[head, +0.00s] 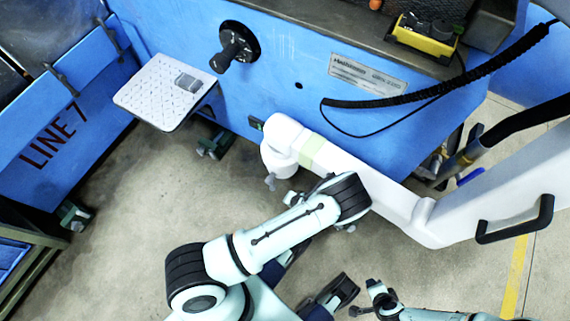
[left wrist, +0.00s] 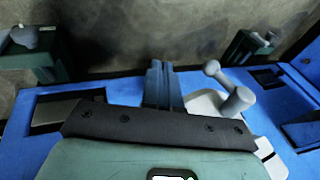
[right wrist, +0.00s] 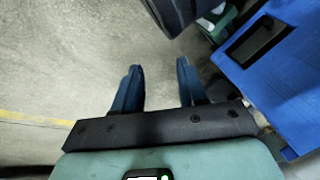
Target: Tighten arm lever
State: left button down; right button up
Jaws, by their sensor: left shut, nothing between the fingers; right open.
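The white machine arm (head: 375,183) reaches from the right to a rounded joint in front of the blue machine. A small grey lever (head: 270,182) hangs below that joint. In the left wrist view a grey lever with a ball end (left wrist: 228,85) stands just right of my left gripper (left wrist: 160,65), whose fingers are together and empty. The fingers look apart from the lever. In the head view my left arm link hides most of that gripper. My right gripper (right wrist: 158,68) is open and empty, with bare floor beyond its fingers.
A white perforated tray (head: 165,92) and a black knob handle (head: 232,53) stick out from the blue machine front (head: 200,25). A black cable (head: 430,95) hangs at the right. A black handle (head: 515,220) sits on the machine arm.

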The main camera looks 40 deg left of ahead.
pick_arm(q)
jog(key=d, duration=0.1)
jog(key=d+r, duration=0.1)
jog(key=d, duration=0.1)
jog(key=d+r, duration=0.1)
jog(key=d, duration=0.1)
jog(key=shift+d+r+p, duration=0.15)
jog(key=shift+r+p, duration=0.05)
jog(key=shift+p, duration=0.15)
pick_arm(e)
jog(key=shift+s+a+r, duration=0.55)
jog(key=shift+s, duration=0.15)
pick_arm(q)
jog(key=shift+w, duration=0.1)
jog(key=shift+r, duration=0.1)
pick_arm(e)
jog(key=shift+s+g, duration=0.1)
jog(key=shift+g, duration=0.2)
